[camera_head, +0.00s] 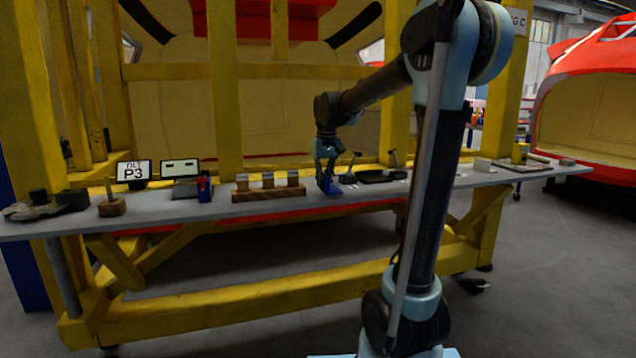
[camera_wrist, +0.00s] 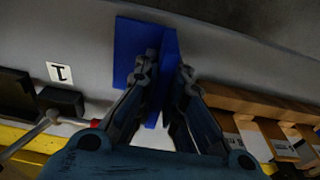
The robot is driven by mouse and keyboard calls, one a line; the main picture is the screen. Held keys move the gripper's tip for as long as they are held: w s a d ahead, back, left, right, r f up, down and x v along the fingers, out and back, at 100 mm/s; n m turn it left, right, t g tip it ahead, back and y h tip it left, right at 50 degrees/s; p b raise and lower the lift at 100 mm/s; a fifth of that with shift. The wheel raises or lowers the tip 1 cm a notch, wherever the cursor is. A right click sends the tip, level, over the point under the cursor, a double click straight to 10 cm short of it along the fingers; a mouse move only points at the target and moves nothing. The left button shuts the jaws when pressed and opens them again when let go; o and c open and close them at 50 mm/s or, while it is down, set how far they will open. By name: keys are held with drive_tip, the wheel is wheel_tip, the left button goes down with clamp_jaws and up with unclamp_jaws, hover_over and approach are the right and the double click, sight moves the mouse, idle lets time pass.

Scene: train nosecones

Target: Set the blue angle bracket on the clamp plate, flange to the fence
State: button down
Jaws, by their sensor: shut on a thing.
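The blue angle bracket (camera_head: 329,187) is at the bench's front part in the head view. It fills the upper middle of the wrist view (camera_wrist: 132,48), one wide face and one upright flange visible. My gripper (camera_wrist: 167,72) is shut on the flange, one finger on each side. In the head view my gripper (camera_head: 328,160) points down over the bracket. I cannot tell whether the bracket touches the bench. The fence cannot be made out.
A wooden block (camera_head: 268,193) with several small jars stands close left of my gripper; it also shows in the wrist view (camera_wrist: 240,103). A clamp rod (camera_wrist: 38,130) with a red tip and a black block (camera_wrist: 60,101) are at the wrist view's left. Yellow frame posts (camera_head: 225,90) rise behind the bench.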

drive_tip(key=shift+w+a, duration=0.2)
drive_tip(key=shift+w, duration=0.45)
drive_tip(key=shift+w+a, duration=0.2)
drive_tip(key=shift+w, duration=0.5)
drive_tip(key=shift+w+a, duration=0.2)
drive_tip(key=shift+w, duration=0.45)
drive_tip(key=w, duration=0.1)
drive_tip(key=w+a, duration=0.1)
drive_tip(key=w, duration=0.1)
drive_tip(key=shift+f, duration=0.15)
drive_tip(key=shift+s+d+f, duration=0.1)
drive_tip(key=shift+f, duration=0.5)
drive_tip(key=c, duration=1.7)
unclamp_jaws()
